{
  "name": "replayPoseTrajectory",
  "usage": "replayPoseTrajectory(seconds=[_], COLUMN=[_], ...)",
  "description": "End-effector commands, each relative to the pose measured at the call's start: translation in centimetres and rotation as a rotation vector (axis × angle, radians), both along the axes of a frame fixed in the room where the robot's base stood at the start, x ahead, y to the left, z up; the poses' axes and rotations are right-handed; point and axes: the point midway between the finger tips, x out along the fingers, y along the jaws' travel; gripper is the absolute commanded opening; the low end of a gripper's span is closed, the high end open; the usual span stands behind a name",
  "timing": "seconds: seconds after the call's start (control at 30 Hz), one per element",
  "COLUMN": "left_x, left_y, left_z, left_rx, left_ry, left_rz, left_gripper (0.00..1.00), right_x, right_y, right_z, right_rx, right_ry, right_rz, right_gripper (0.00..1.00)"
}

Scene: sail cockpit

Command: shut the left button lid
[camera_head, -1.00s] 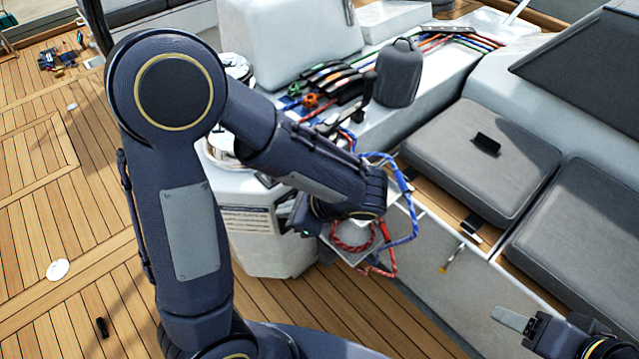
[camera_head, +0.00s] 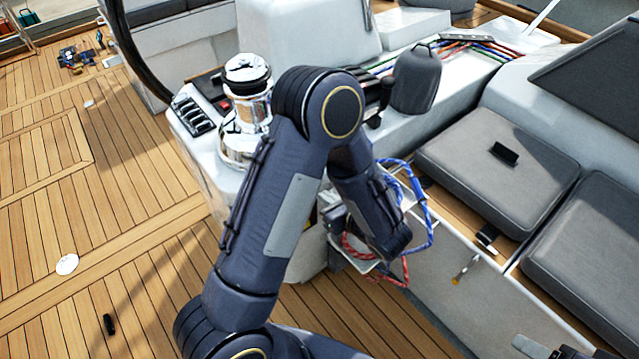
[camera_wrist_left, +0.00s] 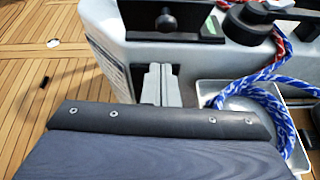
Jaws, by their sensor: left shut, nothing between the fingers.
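In the left wrist view, my left gripper (camera_wrist_left: 160,84) shows two grey fingers together, with nothing between them. They are in front of the white console's side, below a dark frame (camera_wrist_left: 205,28) with a black round knob (camera_wrist_left: 166,22) in its middle. A second black round piece (camera_wrist_left: 249,22) sits to the right, with a dark flap beside it. I cannot tell which of these is the left button lid. In the head view my left forearm hides this area and most of the gripper. My right gripper (camera_head: 533,347) is partly cut off at the bottom edge.
A white tray (camera_wrist_left: 214,92) with blue rope (camera_wrist_left: 255,105) is right of my left fingers. A chrome winch (camera_head: 247,100) and black rocker switches (camera_head: 194,115) stand on the console. Grey cushions (camera_head: 497,170) are at right. The teak deck (camera_head: 100,220) at left is mostly clear.

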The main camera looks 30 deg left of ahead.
Motion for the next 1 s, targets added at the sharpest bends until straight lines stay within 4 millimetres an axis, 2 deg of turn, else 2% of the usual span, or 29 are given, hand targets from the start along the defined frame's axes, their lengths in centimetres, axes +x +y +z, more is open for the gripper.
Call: replayPoseTrajectory(seconds=[0.13,0.33,0.77,1.0], left_x=[0.9,1.6,1.6,1.7], left_y=[2.0,3.2,3.2,2.3], left_z=[1.1,1.6,1.7,2.2], left_rx=[-0.002,-0.002,-0.009,-0.096], left_ry=[-0.003,-0.003,0.000,0.034], left_rz=[0.005,0.003,0.002,0.001], left_gripper=[0.00,0.00,0.00,0.00], right_x=[0.0,0.0,0.0,0.0], right_y=[0.0,0.0,0.0,0.0], right_z=[0.7,0.9,1.0,1.9], right_rx=[0.000,0.000,0.000,0.000], right_ry=[0.000,0.000,0.000,0.000], right_rz=[0.000,0.000,0.000,0.000], right_gripper=[0.60,0.60,0.60,0.60])
